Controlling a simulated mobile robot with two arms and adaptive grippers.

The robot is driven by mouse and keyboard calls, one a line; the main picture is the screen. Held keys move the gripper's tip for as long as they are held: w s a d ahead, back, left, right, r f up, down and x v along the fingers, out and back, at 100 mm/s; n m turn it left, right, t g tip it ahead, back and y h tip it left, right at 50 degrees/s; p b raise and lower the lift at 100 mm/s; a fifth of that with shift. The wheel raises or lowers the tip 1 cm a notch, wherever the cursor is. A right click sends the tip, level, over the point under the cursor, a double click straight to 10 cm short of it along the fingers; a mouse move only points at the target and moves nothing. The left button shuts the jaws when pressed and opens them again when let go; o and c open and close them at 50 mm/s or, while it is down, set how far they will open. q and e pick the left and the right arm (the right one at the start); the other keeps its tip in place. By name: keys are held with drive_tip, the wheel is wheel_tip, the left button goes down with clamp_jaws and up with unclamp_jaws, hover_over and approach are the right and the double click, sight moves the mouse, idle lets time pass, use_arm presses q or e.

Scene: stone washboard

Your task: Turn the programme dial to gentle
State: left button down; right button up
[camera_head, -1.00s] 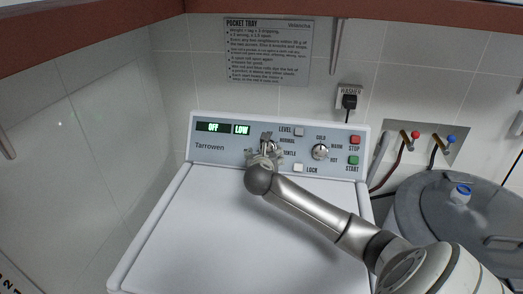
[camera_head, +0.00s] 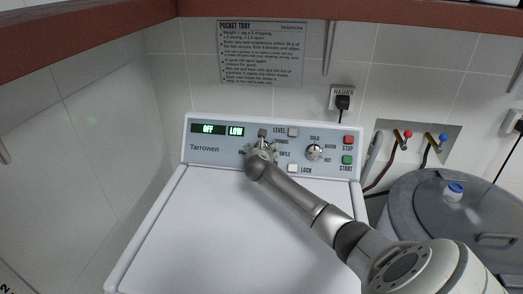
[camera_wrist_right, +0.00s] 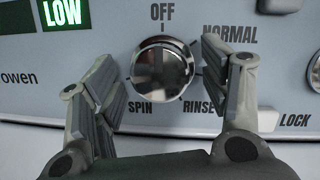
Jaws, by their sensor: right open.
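The programme dial (camera_wrist_right: 162,68) is a round, shiny silver knob on the washer's blue-grey panel. In the wrist view, OFF is above it, NORMAL upper right, RINSE lower right and SPIN lower left. The word GENTLE is hidden there behind the right-hand finger; in the head view it shows partly, right of my gripper. My right gripper (camera_head: 262,145) is open in front of the dial and covers it in the head view. In the wrist view its fingers stand either side of the knob; contact is unclear. The display (camera_head: 209,129) reads OFF, with LOW beside it. My left gripper is out of view.
A temperature knob (camera_head: 314,152) sits right of my gripper, with red STOP (camera_head: 348,141) and green START (camera_head: 347,160) buttons beyond. The LEVEL button (camera_head: 293,132) and LOCK button (camera_head: 293,168) are close by. The white washer top (camera_head: 215,225) is clear apart from my arm above it.

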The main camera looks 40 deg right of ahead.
drive_tip(key=c, duration=1)
drive_tip(key=shift+m, duration=0.3)
drive_tip(key=m+g+h+p, duration=0.1)
drive_tip(key=m, duration=0.3)
drive_tip(key=shift+a+m, duration=0.1)
drive_tip(key=shift+m, duration=0.3)
drive_tip(key=m+g, duration=0.1)
drive_tip(key=m, duration=0.2)
drive_tip(key=m+h, duration=0.1)
drive_tip(key=m, duration=0.2)
drive_tip(key=shift+w+g, duration=0.1)
drive_tip(key=shift+g, duration=0.3)
drive_tip(key=m+g, duration=0.1)
drive_tip(key=m, duration=0.6)
drive_tip(key=m+g, duration=0.1)
drive_tip(key=m, duration=0.2)
drive_tip(key=shift+g+y, duration=0.3)
drive_tip(key=shift+y, duration=0.1)
drive_tip(key=shift+m, duration=0.4)
